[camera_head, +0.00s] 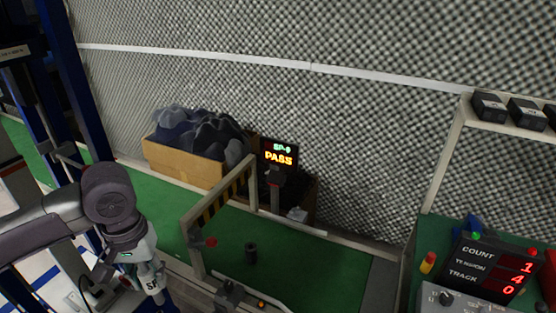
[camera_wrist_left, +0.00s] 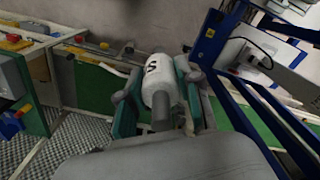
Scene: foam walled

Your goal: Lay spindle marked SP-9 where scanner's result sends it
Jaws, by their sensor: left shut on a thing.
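My left gripper (camera_head: 148,270) is at the lower left of the head view, shut on a white spindle (camera_head: 152,283). Dark letters starting with "S" show on the spindle, but the rest of the marking is hidden or unclear. In the left wrist view the white spindle (camera_wrist_left: 160,86) sits between the two fingers, with a grey shaft end towards the camera. The scanner display (camera_head: 279,153) stands on a post behind the green bench and reads "SP-9 PASS". My right gripper is not in view.
A cardboard box (camera_head: 185,162) of dark foam is behind. A red-digit counter panel (camera_head: 490,267) is at right. A blue rack (camera_head: 70,75) rises at left.

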